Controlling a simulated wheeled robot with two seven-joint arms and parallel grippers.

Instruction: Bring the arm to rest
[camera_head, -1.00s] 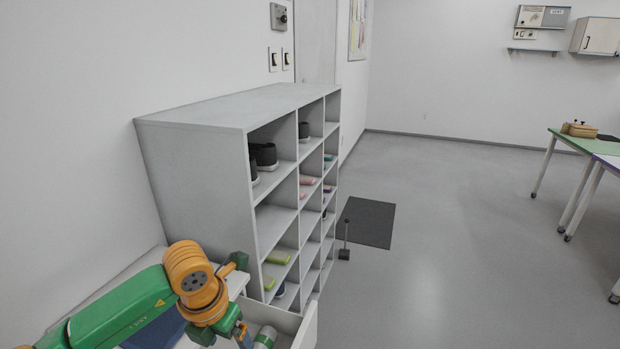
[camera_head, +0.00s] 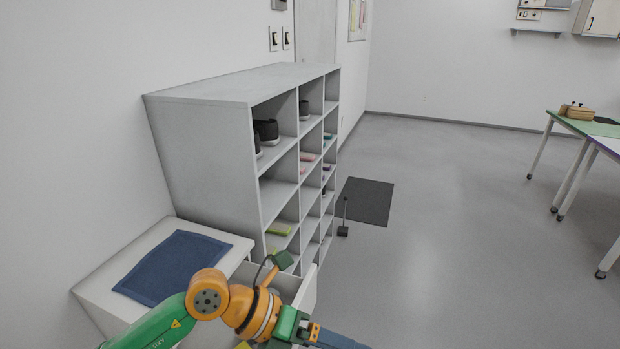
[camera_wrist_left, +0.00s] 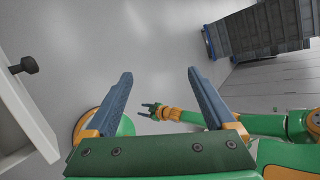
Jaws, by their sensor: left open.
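My left gripper (camera_head: 325,338) is at the bottom edge of the head view, in front of the open drawer. Its blue fingers run partly out of that frame. The right arm is not in the head view.
A white cabinet with a blue mat (camera_head: 173,268) on top stands at left, its drawer (camera_head: 309,288) pulled out. The drawer's dark knob (camera_wrist_left: 23,65) shows in the wrist view. A grey shoe rack (camera_head: 205,150) stands behind. Open floor (camera_head: 450,240) lies to the right.

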